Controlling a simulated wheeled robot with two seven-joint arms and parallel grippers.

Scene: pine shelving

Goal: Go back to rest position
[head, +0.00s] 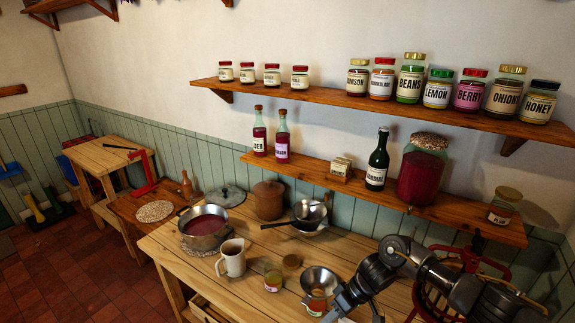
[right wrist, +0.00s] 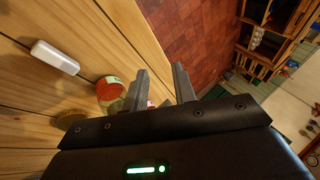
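My right arm (head: 430,268) reaches in from the lower right of the head view and bends down over the front of the workbench (head: 385,312). Its fingertips are not clear there. A jar with a red top (right wrist: 108,88) is on the wooden surface just left of the fingers. My left gripper and arm are not in the head view.
The bench holds a pot (head: 204,228), a mug (head: 232,258), a small jar (head: 272,277), a metal funnel (head: 319,280) and a brown crock (head: 268,200). Two wall shelves above carry jars (head: 411,78) and bottles (head: 377,160). Tiled floor (head: 75,275) is open at left.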

